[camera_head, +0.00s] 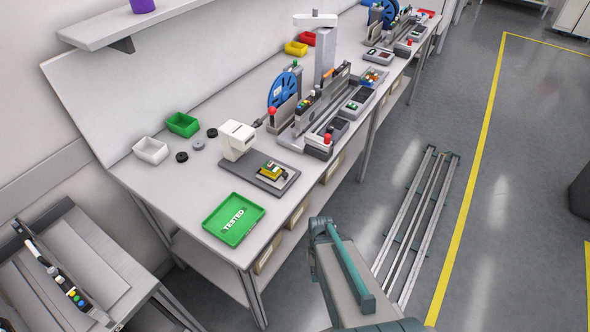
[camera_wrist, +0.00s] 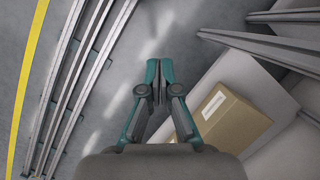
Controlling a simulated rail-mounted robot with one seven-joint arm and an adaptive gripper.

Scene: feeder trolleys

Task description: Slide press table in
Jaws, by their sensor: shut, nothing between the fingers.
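A white press (camera_head: 237,140) stands on the near part of the long workbench. Its flat grey table (camera_head: 260,183) lies in front of it, towards the bench's front edge. A small yellow and dark assembly (camera_head: 272,171) sits on this table, out from under the press head. My gripper (camera_wrist: 160,64) is shut and empty in the wrist view, above the floor beside the bench. It is apart from the press. In the head view my arm shows at the lower middle, off the bench front; the fingertips are not clear there.
A green TESTED tray (camera_head: 222,236) lies left of the press table. Open green (camera_head: 183,124) and white (camera_head: 151,150) bins stand at the back. A feeder machine stands right of the press. Floor rails (camera_wrist: 75,85) and a cardboard box (camera_wrist: 228,122) flank my gripper.

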